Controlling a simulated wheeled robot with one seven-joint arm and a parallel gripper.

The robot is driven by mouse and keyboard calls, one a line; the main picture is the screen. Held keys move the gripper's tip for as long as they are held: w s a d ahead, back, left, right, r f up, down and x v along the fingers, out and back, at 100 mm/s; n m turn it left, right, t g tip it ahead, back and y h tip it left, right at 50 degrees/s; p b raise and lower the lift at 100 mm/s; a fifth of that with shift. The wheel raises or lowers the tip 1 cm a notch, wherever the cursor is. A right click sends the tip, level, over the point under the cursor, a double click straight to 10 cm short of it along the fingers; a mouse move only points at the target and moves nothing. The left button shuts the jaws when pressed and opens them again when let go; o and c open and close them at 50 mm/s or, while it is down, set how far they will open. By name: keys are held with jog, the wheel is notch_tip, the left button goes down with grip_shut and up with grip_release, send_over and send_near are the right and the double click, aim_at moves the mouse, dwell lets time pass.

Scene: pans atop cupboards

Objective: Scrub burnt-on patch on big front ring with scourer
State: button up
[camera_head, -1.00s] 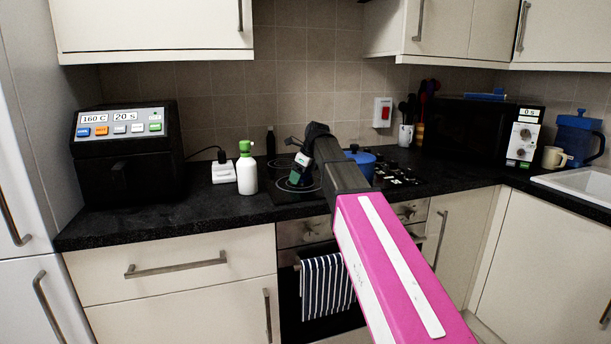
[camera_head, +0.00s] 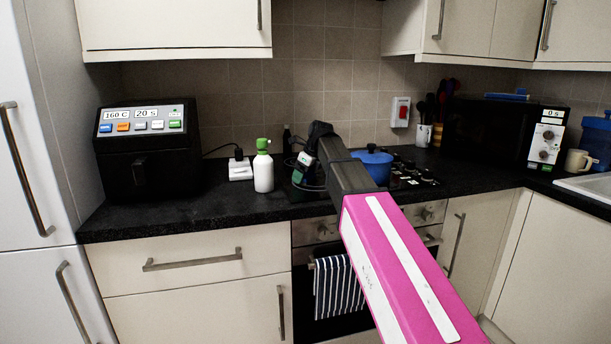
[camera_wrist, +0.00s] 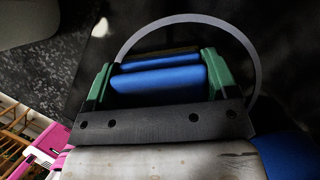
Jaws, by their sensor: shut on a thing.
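My gripper (camera_wrist: 157,80) has green fingers and is shut on a blue scourer (camera_wrist: 158,86) with a thin brownish layer at its far side. In the wrist view the scourer is over the dark hob, inside the pale circle of a big ring (camera_wrist: 252,62). I cannot tell whether it touches the glass. In the head view my gripper (camera_head: 303,172) is over the left front part of the hob (camera_head: 405,158), and my arm hides much of the ring. The burnt-on patch does not show; the scourer and gripper may cover it.
A blue pot (camera_head: 374,168) stands on the hob just right of my arm. A white bottle with a green top (camera_head: 263,172) stands close left of the gripper. An air fryer (camera_head: 150,155) is further left, with clear worktop (camera_head: 215,205) before it. A striped towel (camera_head: 335,287) hangs below.

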jog(key=o, duration=0.6)
jog(key=shift+o, duration=0.2)
jog(key=shift+f, duration=0.1)
jog(key=shift+c, duration=0.2)
jog(key=c, duration=0.7)
jog(key=shift+r, duration=2.5)
